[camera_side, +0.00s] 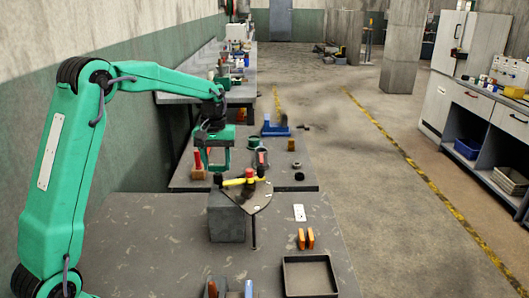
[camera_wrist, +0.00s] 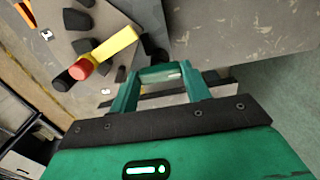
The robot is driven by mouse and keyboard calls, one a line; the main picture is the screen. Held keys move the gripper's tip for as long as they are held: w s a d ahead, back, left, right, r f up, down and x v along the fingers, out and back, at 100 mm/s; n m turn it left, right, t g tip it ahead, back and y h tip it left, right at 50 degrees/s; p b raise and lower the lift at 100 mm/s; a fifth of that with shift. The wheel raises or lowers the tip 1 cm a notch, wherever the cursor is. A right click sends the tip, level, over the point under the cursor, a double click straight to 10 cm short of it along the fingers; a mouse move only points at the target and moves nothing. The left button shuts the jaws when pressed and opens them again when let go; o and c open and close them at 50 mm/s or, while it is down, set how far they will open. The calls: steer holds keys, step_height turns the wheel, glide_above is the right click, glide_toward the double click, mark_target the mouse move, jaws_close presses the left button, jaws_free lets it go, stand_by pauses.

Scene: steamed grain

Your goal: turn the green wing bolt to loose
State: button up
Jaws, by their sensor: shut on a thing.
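My gripper (camera_side: 215,166) points down above the left part of the fan-shaped plate (camera_side: 258,204) in the side view. In the wrist view its two green fingers (camera_wrist: 160,86) are apart, with a green bar (camera_wrist: 161,73) spanning their tips. This bar appears to be the green wing bolt, held between the fingers; its similar colour makes its outline hard to separate. Its lower part is hidden. Beside it on the plate is a yellow lever (camera_wrist: 115,45) with a red knob (camera_wrist: 80,69), along with several black knobs. Small white markers (camera_wrist: 105,91) lie on the plate.
A grey block (camera_side: 227,218) stands under the plate. A red-handled tool (camera_side: 197,160) stands behind.

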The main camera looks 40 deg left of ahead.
mark_target(217, 165)
steer(key=shift+o, duration=0.2)
steer(key=shift+r, duration=0.1)
steer(key=o, duration=1)
steer(key=shift+c, duration=0.2)
steer(key=shift+r, duration=3.9)
